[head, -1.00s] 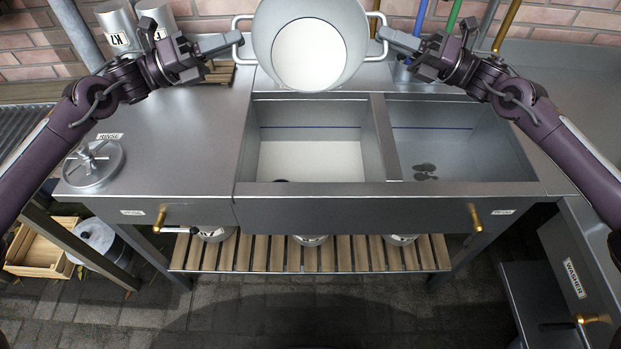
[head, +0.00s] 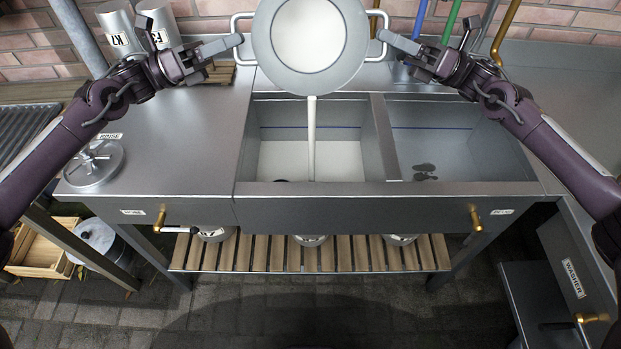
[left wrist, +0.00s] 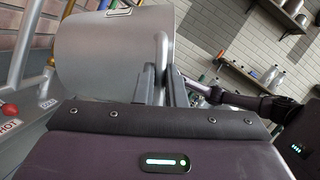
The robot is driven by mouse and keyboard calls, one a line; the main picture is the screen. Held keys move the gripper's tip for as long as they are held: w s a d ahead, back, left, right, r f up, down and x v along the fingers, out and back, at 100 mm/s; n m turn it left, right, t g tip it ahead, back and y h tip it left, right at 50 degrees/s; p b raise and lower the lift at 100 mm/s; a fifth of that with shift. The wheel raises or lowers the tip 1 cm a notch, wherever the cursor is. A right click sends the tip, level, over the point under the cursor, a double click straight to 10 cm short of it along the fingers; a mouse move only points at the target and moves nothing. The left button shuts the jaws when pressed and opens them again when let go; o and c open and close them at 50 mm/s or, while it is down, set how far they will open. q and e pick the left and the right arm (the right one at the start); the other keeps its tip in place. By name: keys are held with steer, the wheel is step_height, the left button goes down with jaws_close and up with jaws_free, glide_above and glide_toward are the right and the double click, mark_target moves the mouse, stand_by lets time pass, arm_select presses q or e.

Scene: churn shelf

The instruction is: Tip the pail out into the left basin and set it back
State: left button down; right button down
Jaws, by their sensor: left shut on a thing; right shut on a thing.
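The grey pail (head: 343,77) is held up over the back of the sink, tipped so its open mouth with white liquid (head: 308,34) faces me. A thin white stream (head: 311,140) falls from its lower lip into the left basin (head: 265,125), whose floor is covered in white. My left gripper (head: 236,41) is shut on the pail's left handle. My right gripper (head: 386,36) is shut on the right handle. In the left wrist view the pail's side (left wrist: 110,55) and handle (left wrist: 162,50) show close to the fingers.
Two labelled cans (head: 117,28) stand at the back left. Coloured pipes (head: 446,25) rise behind the right basin.

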arm_select(q)
steer(key=shift+w+m+g, duration=0.1)
steer(key=shift+m+g, duration=0.2)
steer(key=shift+m, duration=0.7)
arm_select(e)
steer(key=shift+w+n+g, duration=0.1)
steer(key=shift+n+g, duration=0.4)
steer(key=shift+n, duration=0.5)
arm_select(q)
steer(key=m+g, duration=0.1)
steer(key=m, duration=0.2)
steer(key=shift+m+h, duration=0.4)
arm_select(e)
steer(key=n+g, duration=0.2)
steer(key=n, duration=0.2)
steer(key=shift+y, duration=0.3)
